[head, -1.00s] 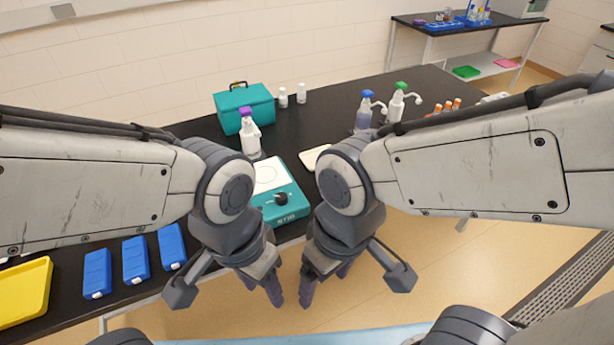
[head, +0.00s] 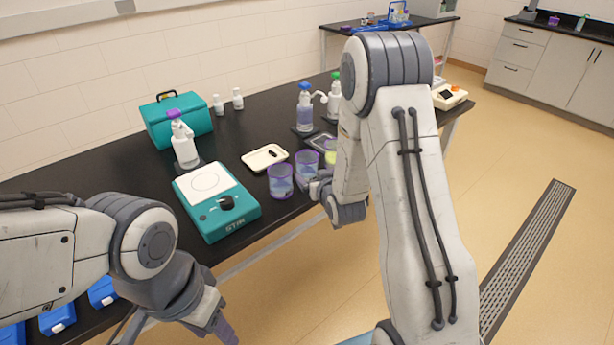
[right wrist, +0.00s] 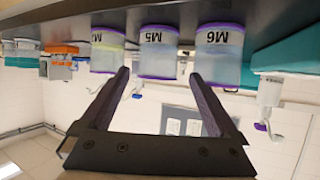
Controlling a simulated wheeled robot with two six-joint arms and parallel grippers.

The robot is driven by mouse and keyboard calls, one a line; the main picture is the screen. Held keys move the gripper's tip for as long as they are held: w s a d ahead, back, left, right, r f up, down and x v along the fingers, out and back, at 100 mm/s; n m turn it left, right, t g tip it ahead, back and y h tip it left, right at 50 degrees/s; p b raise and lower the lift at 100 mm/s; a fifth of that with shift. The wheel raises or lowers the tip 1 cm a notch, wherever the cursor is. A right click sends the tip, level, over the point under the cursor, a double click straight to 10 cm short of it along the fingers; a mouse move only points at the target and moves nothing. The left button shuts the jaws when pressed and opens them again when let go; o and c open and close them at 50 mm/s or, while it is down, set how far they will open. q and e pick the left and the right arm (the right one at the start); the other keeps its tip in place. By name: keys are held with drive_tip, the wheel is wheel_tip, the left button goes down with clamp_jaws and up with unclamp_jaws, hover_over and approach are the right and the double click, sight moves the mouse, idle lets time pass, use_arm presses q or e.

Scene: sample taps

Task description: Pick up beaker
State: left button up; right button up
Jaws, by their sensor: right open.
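Clear beakers with purple rims stand near the front edge of the black bench. The left one (head: 280,182) and the middle one (head: 307,163) hold bluish liquid; a third (head: 331,158), yellowish, is partly hidden by my right arm. In the right wrist view, which is upside down, they are labelled M6 (right wrist: 219,60), M5 (right wrist: 158,57) and a partly readable M label (right wrist: 107,55). My right gripper (right wrist: 165,80) is open, its fingers pointing at M5, with nothing held. My left gripper (head: 222,328) hangs low in front of the bench, its fingers partly out of view.
A teal stirrer (head: 220,212) stands left of the beakers, with a cream tray (head: 265,158) behind them. A purple-topped spray bottle (head: 184,146), a blue-topped bottle (head: 305,112) and a teal toolbox (head: 178,122) stand farther back. Blue boxes (head: 58,318) lie at lower left.

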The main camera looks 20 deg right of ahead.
sight(310, 170)
drive_tip(key=shift+w+d+f, duration=0.1)
drive_tip(key=shift+w, duration=0.3)
drive_tip(key=p+x, duration=0.1)
drive_tip(key=x, duration=0.3)
drive_tip(key=shift+w, duration=0.2)
drive_tip(key=shift+f+p+x, duration=0.15)
drive_tip(key=shift+p+x, duration=0.25)
drive_tip(key=shift+x, duration=0.95)
drive_tip(key=shift+f+p+x, duration=0.2)
drive_tip(key=shift+p+x, duration=0.2)
drive_tip(key=shift+x, duration=0.95)
drive_tip(key=shift+s+d, duration=0.1)
drive_tip(key=shift+s, duration=0.05)
drive_tip(key=c, duration=1.3)
drive_tip(key=shift+o, duration=0.2)
drive_tip(key=shift+r, duration=0.25)
